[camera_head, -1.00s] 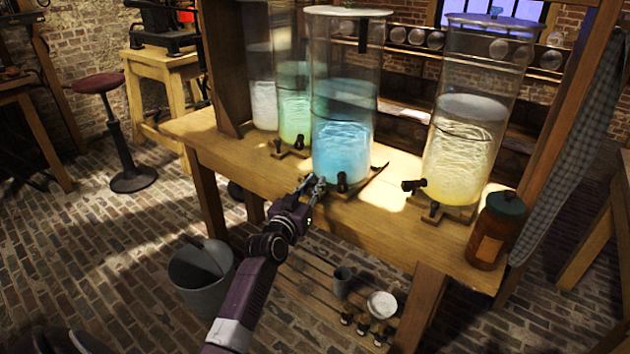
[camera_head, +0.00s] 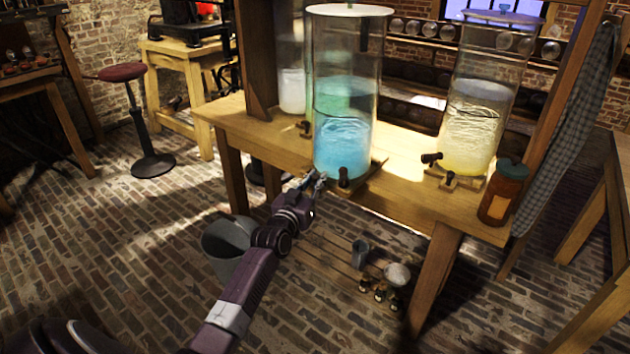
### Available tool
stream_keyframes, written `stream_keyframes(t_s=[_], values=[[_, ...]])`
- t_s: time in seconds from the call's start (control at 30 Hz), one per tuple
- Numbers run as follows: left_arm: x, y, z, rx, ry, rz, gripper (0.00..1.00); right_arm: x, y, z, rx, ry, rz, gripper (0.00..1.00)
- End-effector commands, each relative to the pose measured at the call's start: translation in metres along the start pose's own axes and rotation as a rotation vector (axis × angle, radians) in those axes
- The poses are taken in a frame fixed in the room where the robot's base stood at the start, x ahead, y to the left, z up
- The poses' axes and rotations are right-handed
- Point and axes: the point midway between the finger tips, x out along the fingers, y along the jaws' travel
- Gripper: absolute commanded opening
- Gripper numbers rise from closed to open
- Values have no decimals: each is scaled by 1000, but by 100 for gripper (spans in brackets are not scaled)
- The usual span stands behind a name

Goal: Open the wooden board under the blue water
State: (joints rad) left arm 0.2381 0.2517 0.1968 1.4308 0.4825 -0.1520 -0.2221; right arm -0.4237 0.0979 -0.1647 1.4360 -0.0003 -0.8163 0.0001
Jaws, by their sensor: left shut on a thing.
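The tall glass jar of blue water (camera_head: 342,145) stands near the front edge of the wooden table. A thin wooden board (camera_head: 376,172) shows under it, mostly hidden by the jar and my gripper. A dark tap (camera_head: 344,177) sticks out at the jar's foot. My left gripper (camera_head: 316,181) is at the board's front, just left of the tap. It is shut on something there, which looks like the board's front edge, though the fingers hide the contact. My right gripper is not in view.
A jar of yellow liquid (camera_head: 472,130) and a brown lidded jar (camera_head: 503,195) stand to the right on the table (camera_head: 408,203). A grey bucket (camera_head: 222,240) stands on the brick floor beside my left arm.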

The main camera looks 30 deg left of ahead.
Motion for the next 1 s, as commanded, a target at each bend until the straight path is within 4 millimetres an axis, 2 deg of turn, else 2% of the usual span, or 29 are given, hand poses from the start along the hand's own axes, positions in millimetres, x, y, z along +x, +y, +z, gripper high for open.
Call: stream_keyframes(t_s=[0.2,0.23,0.4,0.77,0.87,1.0], values=[[0,0,0,-3,0,0,0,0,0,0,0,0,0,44],[0,0,0,-3,0,0,16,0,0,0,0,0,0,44],[0,0,0,-2,1,0,34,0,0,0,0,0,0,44],[-4,0,0,-1,0,1,34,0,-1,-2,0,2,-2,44],[-15,1,1,-1,0,0,34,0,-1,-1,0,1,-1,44],[-40,0,1,-1,-1,1,34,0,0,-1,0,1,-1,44]])
